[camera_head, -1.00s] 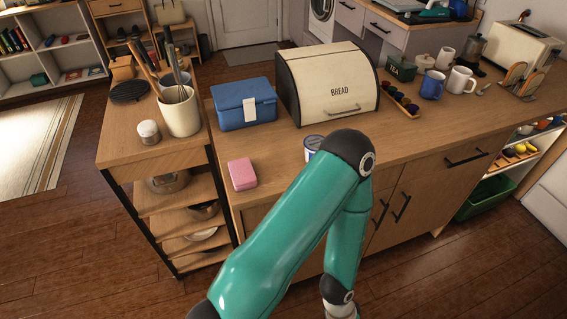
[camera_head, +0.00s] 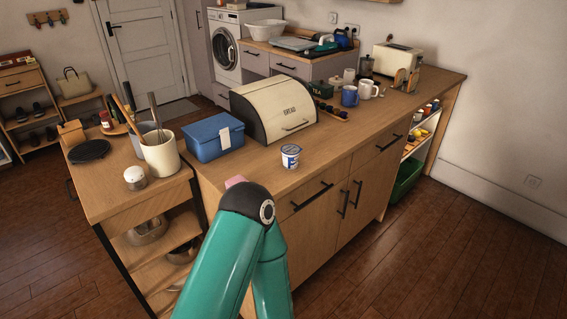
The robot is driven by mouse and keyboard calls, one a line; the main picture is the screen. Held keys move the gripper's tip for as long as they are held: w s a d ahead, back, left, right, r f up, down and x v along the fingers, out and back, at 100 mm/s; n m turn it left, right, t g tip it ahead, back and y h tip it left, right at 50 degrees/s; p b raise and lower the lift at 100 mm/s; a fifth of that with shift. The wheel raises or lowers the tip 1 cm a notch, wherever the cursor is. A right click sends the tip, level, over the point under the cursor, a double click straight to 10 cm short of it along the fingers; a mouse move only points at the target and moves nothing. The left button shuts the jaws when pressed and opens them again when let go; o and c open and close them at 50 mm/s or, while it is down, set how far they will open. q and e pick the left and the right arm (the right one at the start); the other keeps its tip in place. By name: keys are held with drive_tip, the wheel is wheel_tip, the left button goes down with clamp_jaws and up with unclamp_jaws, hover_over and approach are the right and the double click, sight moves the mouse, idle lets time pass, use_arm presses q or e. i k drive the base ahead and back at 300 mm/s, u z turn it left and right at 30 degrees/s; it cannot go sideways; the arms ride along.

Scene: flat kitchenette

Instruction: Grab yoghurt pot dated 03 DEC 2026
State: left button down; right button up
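A small white and blue yoghurt pot (camera_head: 290,156) stands upright on the wooden counter (camera_head: 345,135), near its front edge, in front of the bread bin. Its printing is too small for me to read a date. One of my teal arms rises from the bottom of the view, left of the pot and apart from it in the picture. Neither gripper shows in the head view, so I cannot see their fingers.
A cream bread bin (camera_head: 273,108) and a blue box (camera_head: 213,137) stand behind the pot. A pink block (camera_head: 235,182) is partly hidden by my arm. Mugs (camera_head: 349,96) and a toaster (camera_head: 396,60) stand further right. The counter right of the pot is clear.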

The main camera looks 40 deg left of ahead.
sight(289, 152)
drive_tip(key=u, duration=1.4)
drive_tip(key=i, duration=0.85)
drive_tip(key=u, duration=0.15)
drive_tip(key=k, duration=0.9)
drive_tip(key=u, duration=0.2)
drive_tip(key=i, duration=0.9)
drive_tip(key=z, duration=0.1)
